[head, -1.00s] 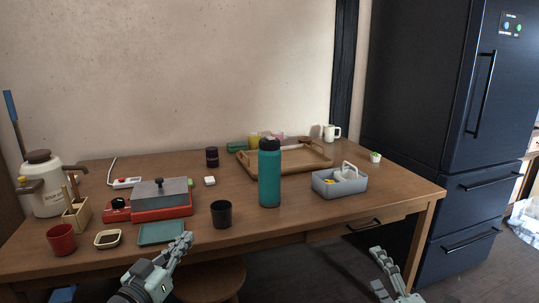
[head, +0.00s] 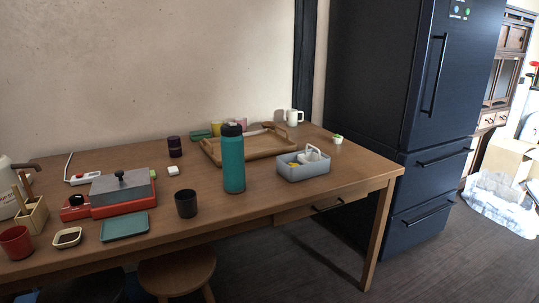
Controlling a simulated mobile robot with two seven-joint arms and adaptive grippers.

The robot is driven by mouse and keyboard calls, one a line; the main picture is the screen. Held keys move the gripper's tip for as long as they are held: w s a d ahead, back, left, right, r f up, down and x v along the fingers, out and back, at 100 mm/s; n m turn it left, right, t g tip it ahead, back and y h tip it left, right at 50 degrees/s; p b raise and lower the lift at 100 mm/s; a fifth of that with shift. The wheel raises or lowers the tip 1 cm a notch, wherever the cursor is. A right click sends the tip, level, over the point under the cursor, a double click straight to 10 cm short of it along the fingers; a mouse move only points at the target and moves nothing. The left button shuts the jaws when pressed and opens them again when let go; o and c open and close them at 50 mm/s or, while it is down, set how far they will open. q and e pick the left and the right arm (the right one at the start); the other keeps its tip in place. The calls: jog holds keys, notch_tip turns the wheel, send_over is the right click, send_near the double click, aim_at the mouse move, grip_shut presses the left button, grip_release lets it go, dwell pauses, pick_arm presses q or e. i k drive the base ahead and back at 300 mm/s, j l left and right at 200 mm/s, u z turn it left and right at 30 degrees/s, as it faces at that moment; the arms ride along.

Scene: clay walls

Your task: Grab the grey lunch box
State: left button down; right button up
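The grey lunch box (head: 303,171) sits on the wooden table (head: 258,204) near its right end. It is an open box with a white handled item and something yellow inside. A teal bottle (head: 233,163) stands upright to its left, a little apart from it. Neither of my grippers shows in the head view now, so I cannot see whether they are open or shut.
A wooden tray (head: 217,156) lies behind the bottle. A black cup (head: 186,203) and a red grill with a grey lid (head: 122,190) stand to the left. A stool (head: 176,272) is under the front edge. A dark fridge (head: 385,90) stands right; floor before it is clear.

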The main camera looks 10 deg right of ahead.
aim_at(302, 172)
jog(key=i+l+z, duration=0.1)
jog(key=l, duration=0.3)
jog(key=i+l, duration=0.15)
jog(key=l, duration=0.25)
jog(key=i+l+z, duration=0.15)
jog(key=l, duration=0.25)
jog(key=i+l, duration=0.2)
jog(key=l, duration=0.2)
jog(key=k+z, duration=0.05)
